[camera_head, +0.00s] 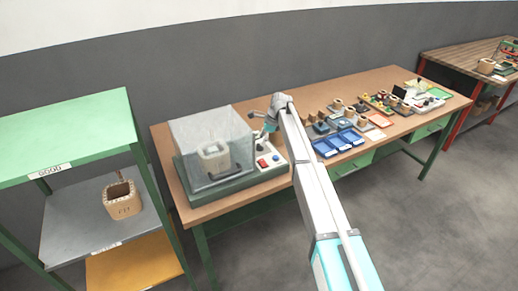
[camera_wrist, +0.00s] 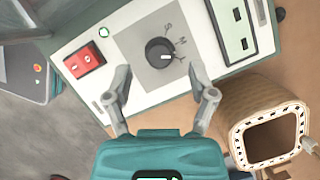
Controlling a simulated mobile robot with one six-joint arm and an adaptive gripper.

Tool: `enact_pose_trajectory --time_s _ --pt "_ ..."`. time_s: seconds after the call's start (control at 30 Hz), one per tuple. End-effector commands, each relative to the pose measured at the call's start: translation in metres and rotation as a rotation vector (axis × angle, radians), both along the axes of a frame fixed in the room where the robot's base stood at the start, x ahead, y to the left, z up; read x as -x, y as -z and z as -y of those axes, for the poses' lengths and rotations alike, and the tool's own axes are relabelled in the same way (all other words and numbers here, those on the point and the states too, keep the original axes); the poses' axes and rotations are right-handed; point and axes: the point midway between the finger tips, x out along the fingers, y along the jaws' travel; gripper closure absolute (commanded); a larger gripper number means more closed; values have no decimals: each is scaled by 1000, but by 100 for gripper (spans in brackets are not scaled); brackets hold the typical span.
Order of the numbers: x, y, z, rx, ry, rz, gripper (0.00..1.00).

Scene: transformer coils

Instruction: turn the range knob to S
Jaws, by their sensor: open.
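The range knob (camera_wrist: 159,52) is a round black dial on a pale plate, with the letters S, M and L along its right side in the wrist view. A short white mark on it appears to point toward L. My gripper (camera_wrist: 160,75) is open, its two grey fingertips spread on the near side of the knob, left and right of it, apart from it and with nothing between them. In the head view my gripper (camera_head: 268,126) is over the control panel (camera_head: 277,167) of the machine, and the knob cannot be made out there.
A red rocker switch (camera_wrist: 83,61) and a green-ringed button (camera_wrist: 104,31) sit left of the knob. A socket plate (camera_wrist: 240,42) and a hollow wooden coil former (camera_wrist: 236,98) lie right. A clear cover (camera_head: 205,130) stands beside the panel; blue trays (camera_head: 338,143) lie rightward.

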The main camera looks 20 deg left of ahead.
Motion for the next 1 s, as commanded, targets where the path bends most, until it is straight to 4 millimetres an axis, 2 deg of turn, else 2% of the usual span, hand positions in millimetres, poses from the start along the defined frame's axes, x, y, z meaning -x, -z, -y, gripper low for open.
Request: enact_pose_trajectory --time_s 0.1,0.4,0.9,1.0 --pt "2 13 -4 0 0 0 27" --pt "5 29 -10 0 -1 0 27" --pt "6 31 -12 0 0 0 27" --pt "6 31 -12 0 0 0 46"
